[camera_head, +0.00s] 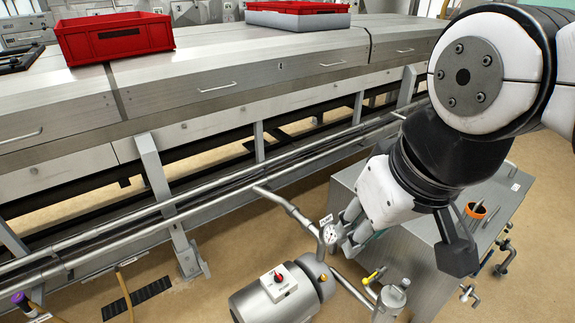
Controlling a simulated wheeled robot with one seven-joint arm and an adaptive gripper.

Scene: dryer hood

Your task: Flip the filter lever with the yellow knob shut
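The filter lever with the yellow knob (368,280) is small, low in the picture right of centre, on the pipework beside a metal filter housing (392,297). The knob points to the lower left. My gripper (348,232) hangs above it and slightly to the left, near a round pressure gauge (329,234). My wrist and arm cover part of the grey cabinet, and the exact depth between the fingers and the gauge is unclear.
A pump motor with a red switch (278,277) stands left of the lever. The long dryer hood (240,75) carries red crates (115,36).

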